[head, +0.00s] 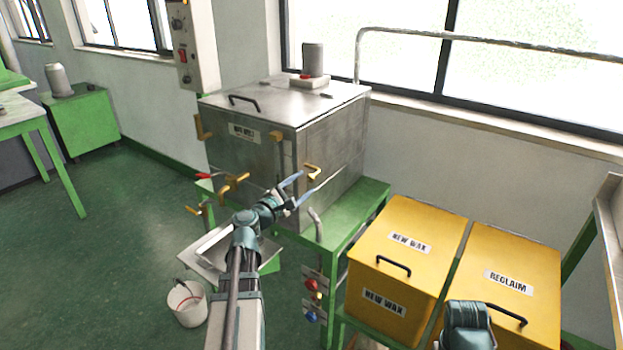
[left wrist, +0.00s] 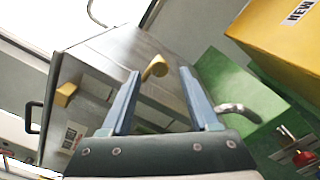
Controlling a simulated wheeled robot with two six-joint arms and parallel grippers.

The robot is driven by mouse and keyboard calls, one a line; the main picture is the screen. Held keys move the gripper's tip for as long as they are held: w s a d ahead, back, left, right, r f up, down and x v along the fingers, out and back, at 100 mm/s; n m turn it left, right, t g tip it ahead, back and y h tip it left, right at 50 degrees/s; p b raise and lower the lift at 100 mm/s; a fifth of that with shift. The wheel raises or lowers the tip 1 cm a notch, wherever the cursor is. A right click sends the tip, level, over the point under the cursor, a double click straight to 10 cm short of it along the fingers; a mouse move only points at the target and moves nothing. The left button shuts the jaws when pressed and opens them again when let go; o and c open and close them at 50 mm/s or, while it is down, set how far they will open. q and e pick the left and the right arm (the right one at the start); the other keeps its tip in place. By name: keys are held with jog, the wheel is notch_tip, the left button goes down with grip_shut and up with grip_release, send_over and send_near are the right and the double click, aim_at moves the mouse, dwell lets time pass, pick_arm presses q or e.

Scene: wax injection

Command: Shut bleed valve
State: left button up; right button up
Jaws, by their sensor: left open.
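A steel wax tank (head: 330,140) stands on a green stand. A brass lever handle (head: 313,172) sticks out near its front right corner; it also shows in the left wrist view (left wrist: 155,68). My left gripper (head: 304,184) is open at that corner. In the left wrist view its blue fingers stand either side of the brass handle, with gaps and no clear contact. More brass valve handles (head: 235,181) and a red-tipped lever (head: 203,175) sit low on the tank's front. I cannot tell which is the bleed valve.
Yellow NEW WAX (head: 385,290) and RECLAIM (head: 520,255) bins stand to the right. A metal tray (head: 208,257) and a white bucket (head: 187,305) are below the tank's front. A bent grey pipe (head: 317,228) hangs near my left gripper. Green floor is open at left.

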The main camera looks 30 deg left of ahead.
pick_arm(q)
jog(key=s, duration=0.7)
jog(key=shift+a, duration=0.25)
jog(key=w+d+f+m+g+h, duration=0.1)
jog(key=d+f+m+g+h, duration=0.25)
jog(key=d+f+m, duration=0.6)
jog(key=d+f+m+g+h, duration=0.25)
jog(key=d+m+g, duration=0.2)
jog(key=d, duration=1.05)
jog(key=s+d+f+m+g+y, duration=0.4)
jog(key=s+d+f+m+g, duration=0.1)
jog(key=s+d+m, duration=0.25)
jog(key=s+d+f+m+g+y, duration=0.45)
jog(key=s+d+m, duration=0.25)
jog(key=s, duration=0.2)
notch_tip(320, 180, up, 17)
jog(key=p, duration=1.7)
jog(key=shift+w+a+g, duration=0.15)
jog(key=shift+a+g, duration=0.2)
